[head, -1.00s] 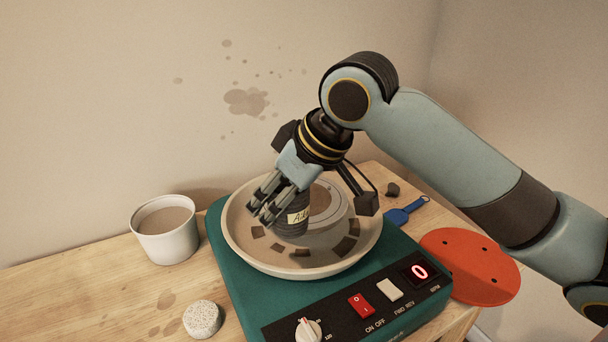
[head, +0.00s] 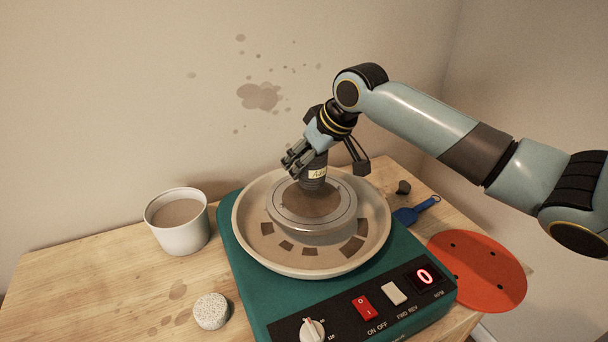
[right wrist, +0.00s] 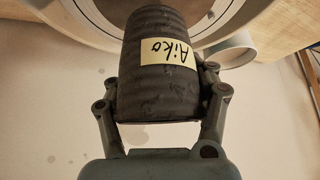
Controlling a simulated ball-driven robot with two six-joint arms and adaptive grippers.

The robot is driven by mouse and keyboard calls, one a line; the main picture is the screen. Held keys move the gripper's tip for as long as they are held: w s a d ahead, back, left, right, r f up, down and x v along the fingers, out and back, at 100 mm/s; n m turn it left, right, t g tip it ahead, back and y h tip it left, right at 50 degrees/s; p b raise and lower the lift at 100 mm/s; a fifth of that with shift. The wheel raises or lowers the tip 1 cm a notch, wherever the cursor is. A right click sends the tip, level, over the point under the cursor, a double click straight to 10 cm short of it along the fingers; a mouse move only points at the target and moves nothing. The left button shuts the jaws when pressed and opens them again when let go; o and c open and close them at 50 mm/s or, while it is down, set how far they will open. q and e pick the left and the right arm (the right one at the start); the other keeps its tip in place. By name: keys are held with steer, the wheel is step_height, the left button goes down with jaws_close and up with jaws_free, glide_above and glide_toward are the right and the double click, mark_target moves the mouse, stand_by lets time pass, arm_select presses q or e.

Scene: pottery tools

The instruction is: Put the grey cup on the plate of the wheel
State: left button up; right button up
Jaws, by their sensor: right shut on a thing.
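The grey cup (head: 315,178) is dark, ribbed and carries a cream label reading "Aiko". My right gripper (head: 298,160) is shut on it. In the right wrist view the cup (right wrist: 155,80) sits between the two fingers of the gripper (right wrist: 158,95). The wheel's round plate (head: 327,217) lies in the middle of the pale splash pan. The cup shows over the far part of the plate, about upright; I cannot tell whether its base touches the plate. My left gripper is not in view.
The splash pan's rim (head: 247,242) surrounds the plate on the green wheel body (head: 262,293). A white tub (head: 182,236) and a speckled sponge (head: 211,311) stand left. A blue tool (head: 408,215), a small dark lump (head: 403,187) and a red disc (head: 478,272) are right.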

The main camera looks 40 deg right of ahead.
mark_target(304, 175)
steer(key=shift+f, duration=1.75)
steer(key=o, duration=1.5)
steer(key=shift+f, duration=0.1)
steer(key=p+v, duration=0.1)
steer(key=v, duration=1.1)
steer(key=shift+s, duration=0.1)
